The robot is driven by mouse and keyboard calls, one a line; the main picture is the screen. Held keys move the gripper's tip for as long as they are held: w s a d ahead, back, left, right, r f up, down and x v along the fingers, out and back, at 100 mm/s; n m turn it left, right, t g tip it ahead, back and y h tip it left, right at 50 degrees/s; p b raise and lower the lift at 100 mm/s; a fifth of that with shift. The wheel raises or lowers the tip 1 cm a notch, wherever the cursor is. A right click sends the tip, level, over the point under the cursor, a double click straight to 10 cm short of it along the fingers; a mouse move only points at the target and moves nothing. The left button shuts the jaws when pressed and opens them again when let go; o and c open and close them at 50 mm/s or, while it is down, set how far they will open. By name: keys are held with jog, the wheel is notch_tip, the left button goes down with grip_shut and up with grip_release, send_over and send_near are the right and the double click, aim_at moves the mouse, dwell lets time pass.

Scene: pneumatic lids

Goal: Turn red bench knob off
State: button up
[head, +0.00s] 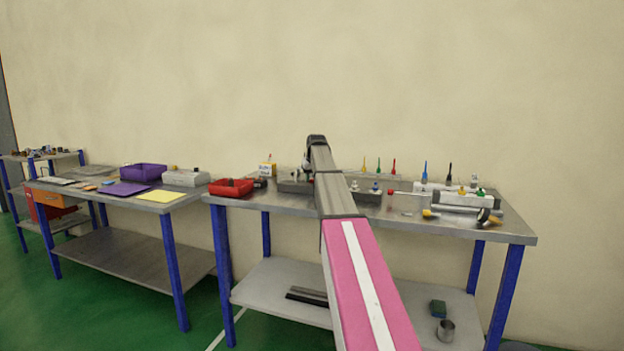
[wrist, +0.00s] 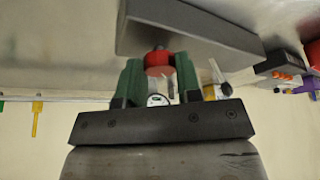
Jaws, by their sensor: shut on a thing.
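The red knob (wrist: 158,58) shows in the wrist view, on a short stem at the edge of a grey block (wrist: 200,28). My gripper (wrist: 158,72) has its two green fingers on either side of the knob and is shut on it. The far part of the knob is hidden by the block's edge, and its turn position cannot be told. In the head view my arm covers the knob and the fingers.
A red bin (head: 231,187) stands left of my arm. Several coloured pointed tools (head: 394,167) stand at the back. White and metal cylinder parts (head: 455,197) lie to the right. A second bench (head: 110,205) with a purple bin (head: 144,171) is further left.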

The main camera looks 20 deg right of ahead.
jog(key=m+h, duration=0.1)
jog(key=m, duration=0.3)
jog(key=shift+a+m+h, duration=0.15)
jog(key=shift+m+h, duration=0.15)
jog(key=shift+h, duration=0.1)
jog(key=m, duration=0.2)
jog(key=m+g+h, duration=0.1)
jog(key=m, duration=0.1)
jog(key=shift+w+a+m+g, duration=0.15)
jog(key=shift+w+m+g, duration=0.05)
jog(key=shift+m+g, duration=0.1)
jog(key=m+g+h, duration=0.1)
jog(key=m, duration=0.3)
jog(key=shift+w, duration=0.15)
jog(key=shift+a+m+g+h, duration=0.15)
jog(key=shift+m+g, duration=0.35)
jog(key=shift+m, duration=0.6)
jog(key=shift+d+m+g+h, duration=0.15)
jog(key=shift+m+g, duration=0.35)
jog(key=shift+m, duration=0.6)
jog(key=shift+a, duration=0.1)
jog(key=o, duration=0.9)
jog(key=shift+o, duration=0.2)
